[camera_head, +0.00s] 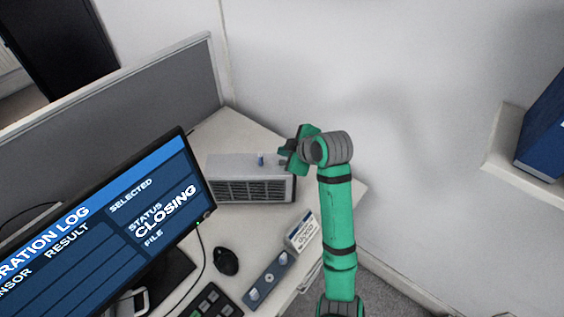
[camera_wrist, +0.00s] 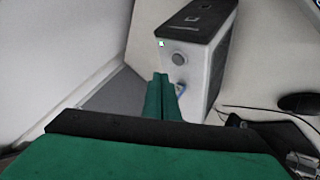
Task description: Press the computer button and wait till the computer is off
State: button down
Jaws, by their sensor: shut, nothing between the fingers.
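The computer is a grey box with a vented side (camera_head: 250,188) on the desk in the head view. In the wrist view its dark top and light front panel (camera_wrist: 195,75) show. The panel carries a round grey button (camera_wrist: 180,58) and a small lit white-purple square (camera_wrist: 162,43). My gripper (camera_head: 287,164) is at the right end of the computer in the head view. In the wrist view my gripper (camera_wrist: 161,77) is shut and empty, its green fingertips just below and left of the round button. I cannot tell whether they touch the panel. The monitor (camera_head: 110,235) reads "STATUS CLOSING".
A mouse (camera_head: 226,261), keyboard (camera_head: 213,302), a blue-grey panel with knobs (camera_head: 269,279) and a small display block (camera_head: 302,232) lie on the desk in front. A grey partition (camera_head: 150,95) stands behind, and a white wall is close on the right.

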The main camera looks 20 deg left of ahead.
notch_tip(320, 180, up, 3)
jog(key=shift+r, duration=0.1)
jog(key=shift+w, duration=0.1)
dwell(0.9)
